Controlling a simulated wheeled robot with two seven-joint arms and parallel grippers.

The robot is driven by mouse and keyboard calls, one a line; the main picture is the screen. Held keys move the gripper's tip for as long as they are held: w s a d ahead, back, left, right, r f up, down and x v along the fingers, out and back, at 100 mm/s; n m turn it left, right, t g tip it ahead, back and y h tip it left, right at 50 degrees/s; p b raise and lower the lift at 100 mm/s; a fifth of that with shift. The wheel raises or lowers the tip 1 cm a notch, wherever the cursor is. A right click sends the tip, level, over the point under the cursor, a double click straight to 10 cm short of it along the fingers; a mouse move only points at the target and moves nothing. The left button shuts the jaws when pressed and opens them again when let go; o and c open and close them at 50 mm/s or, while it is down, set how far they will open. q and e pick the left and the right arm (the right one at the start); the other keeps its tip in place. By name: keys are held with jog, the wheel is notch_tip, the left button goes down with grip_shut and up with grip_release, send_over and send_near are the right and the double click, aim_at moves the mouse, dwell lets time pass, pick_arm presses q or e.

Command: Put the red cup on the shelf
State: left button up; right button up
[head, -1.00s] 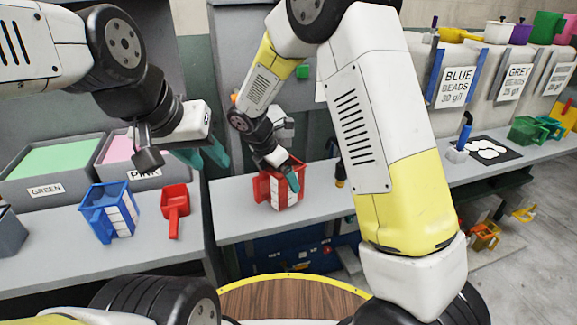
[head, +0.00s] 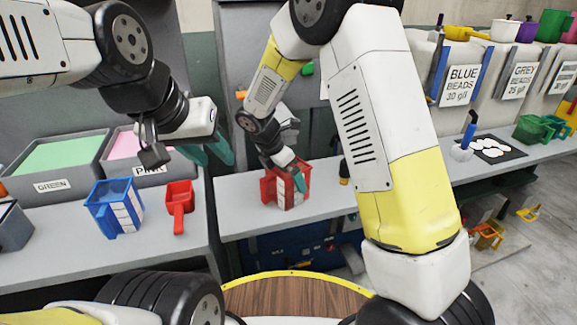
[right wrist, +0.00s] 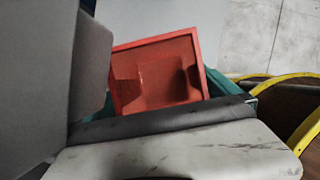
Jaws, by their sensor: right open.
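The red cup (head: 290,192), a squarish jug with a handle and a white marked strip, stands upright on the grey middle bench. In the right wrist view I look down into the open red cup (right wrist: 158,75). My right gripper (head: 297,176) is at the cup's rim, its teal fingers open. In the right wrist view teal finger parts show on both sides of the cup; contact is not clear. My left gripper (head: 207,151) hangs open and empty above the left bench. I cannot tell which surface is the named shelf.
A blue jug (head: 114,208) and a red scoop (head: 179,206) stand on the left bench, before the GREEN bin (head: 55,187) and PINK bin (head: 149,170). The right bench holds a black mat (head: 499,149) and green containers (head: 531,127). Bead dispensers (head: 461,80) line the wall.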

jog(key=v, duration=1.1)
jog(key=shift+s+r, duration=0.1)
jog(key=shift+r, duration=0.25)
